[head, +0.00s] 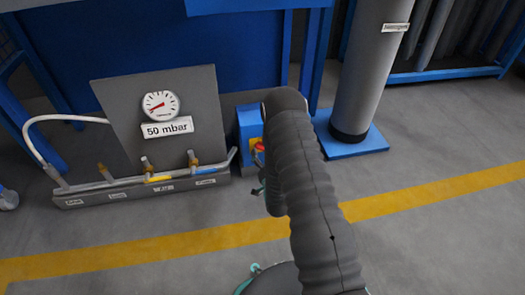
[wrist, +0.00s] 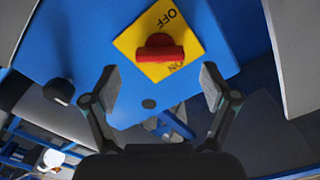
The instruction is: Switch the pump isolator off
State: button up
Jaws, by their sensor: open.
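The pump isolator is a red handle (wrist: 160,54) on a yellow plate (wrist: 130,42), fixed to a blue box (wrist: 85,40). The plate reads OFF above the handle and ON at its lower right in the wrist view. The handle lies roughly across the picture; which word it points to I cannot tell. In the head view the red handle (head: 259,147) shows beside my arm, on the blue box (head: 248,121). My gripper (wrist: 161,82) is open and empty, its fingertips just below the handle in the wrist view and spread wider than it. My arm hides most of the gripper in the head view.
A grey panel with a gauge marked 50 mbar (head: 165,128) and a row of valves (head: 150,170) stand left of the box. A grey column (head: 370,70) on a blue base stands right. A yellow line (head: 430,195) crosses the clear floor.

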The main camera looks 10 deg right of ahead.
aim_at(262, 149)
jog(key=shift+w, duration=1.7)
jog(key=c, duration=1.2)
